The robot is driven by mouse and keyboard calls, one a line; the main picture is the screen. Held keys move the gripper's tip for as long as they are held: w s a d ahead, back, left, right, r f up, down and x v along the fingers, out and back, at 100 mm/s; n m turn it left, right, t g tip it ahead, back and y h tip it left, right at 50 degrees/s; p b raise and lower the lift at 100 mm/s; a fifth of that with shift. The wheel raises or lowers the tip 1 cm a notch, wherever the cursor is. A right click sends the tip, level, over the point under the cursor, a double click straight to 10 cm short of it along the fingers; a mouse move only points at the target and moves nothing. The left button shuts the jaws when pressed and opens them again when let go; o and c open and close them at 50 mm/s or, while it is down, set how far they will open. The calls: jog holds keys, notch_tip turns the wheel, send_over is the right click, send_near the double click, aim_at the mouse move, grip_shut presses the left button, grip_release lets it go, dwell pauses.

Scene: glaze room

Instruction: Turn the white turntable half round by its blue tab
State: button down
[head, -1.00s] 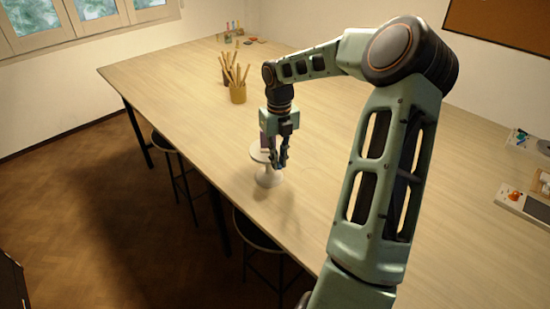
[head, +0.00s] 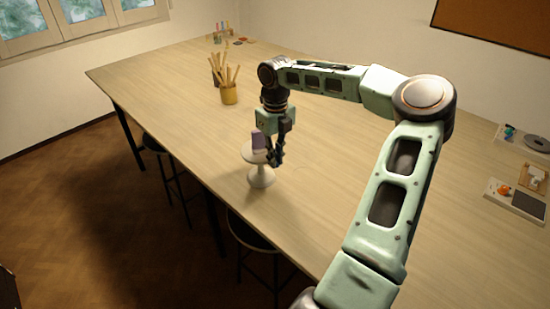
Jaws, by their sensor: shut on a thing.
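The white turntable (head: 262,178) stands on its pedestal near the left edge of the table. A purple upright object (head: 257,139) stands on its round top. My gripper (head: 276,161) points down at the right side of the turntable's rim, beside the purple object. Its fingers are closed at rim height, on what I take to be the blue tab. The tab itself is hidden by the dark fingers or too small to make out.
Small bottles (head: 222,33) are at the far end. Trays (head: 515,200) lie at the right. Stools (head: 250,230) stand along the left side. The table around the turntable is clear.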

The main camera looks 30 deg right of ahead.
jog(key=c, duration=2)
grip_release()
jog(key=shift+r, duration=0.1)
notch_tip(320, 180, up, 12)
jog(key=shift+f, duration=0.1)
jog(key=shift+c, duration=0.4)
